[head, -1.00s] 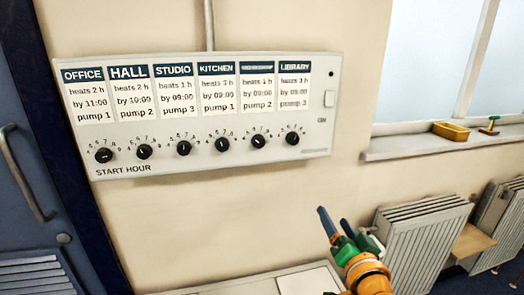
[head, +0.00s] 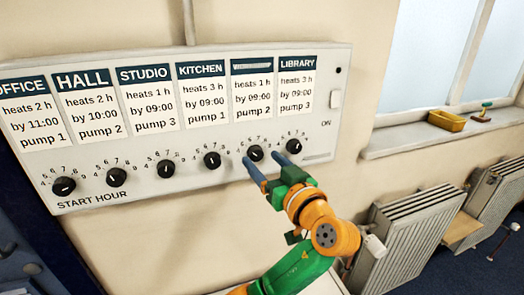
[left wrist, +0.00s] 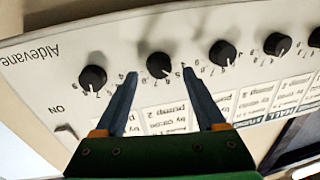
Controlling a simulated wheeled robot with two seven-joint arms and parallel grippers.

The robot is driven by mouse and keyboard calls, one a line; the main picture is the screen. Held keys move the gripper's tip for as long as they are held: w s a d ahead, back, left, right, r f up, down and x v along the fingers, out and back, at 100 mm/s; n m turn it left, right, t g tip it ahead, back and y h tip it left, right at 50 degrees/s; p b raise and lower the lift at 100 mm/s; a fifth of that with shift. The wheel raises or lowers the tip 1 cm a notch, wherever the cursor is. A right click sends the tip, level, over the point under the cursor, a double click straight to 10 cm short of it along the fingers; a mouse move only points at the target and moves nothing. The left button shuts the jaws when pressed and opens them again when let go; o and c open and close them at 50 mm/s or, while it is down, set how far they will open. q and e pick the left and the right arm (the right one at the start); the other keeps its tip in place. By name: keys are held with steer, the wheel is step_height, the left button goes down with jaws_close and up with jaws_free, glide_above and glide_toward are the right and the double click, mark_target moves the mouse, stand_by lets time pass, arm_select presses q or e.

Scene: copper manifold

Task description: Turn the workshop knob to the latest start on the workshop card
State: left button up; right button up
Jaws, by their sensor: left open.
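The workshop card (head: 252,88) is the fifth from the left on the white panel. Its title is blurred; below it reads "heats 1 h, by 09:00, pump 2". The black knob under it (head: 255,153) has a small white mark; its exact hour is hard to read. My left gripper (head: 263,162) is open, its blue fingers reaching up to the panel around this knob. In the left wrist view, upside down, the knob (left wrist: 159,65) shows between the fingertips (left wrist: 160,73); I cannot tell whether they touch it. My right gripper is not in view.
Neighbouring knobs sit close by: the kitchen knob (head: 212,160) at left and the library knob (head: 293,146) at right. Radiators (head: 415,235) and a window sill (head: 440,137) lie to the right.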

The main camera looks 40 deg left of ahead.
arm_select(q)
steer(key=shift+w+a, duration=0.15)
steer(key=shift+a, duration=0.4)
steer(key=shift+w+a+f, duration=0.2)
steer(key=shift+a+f, duration=0.05)
steer(key=shift+a, duration=0.2)
steer(key=shift+d+r, duration=0.1)
steer(key=shift+d, duration=0.2)
steer(key=c, duration=0.8)
jaws_close()
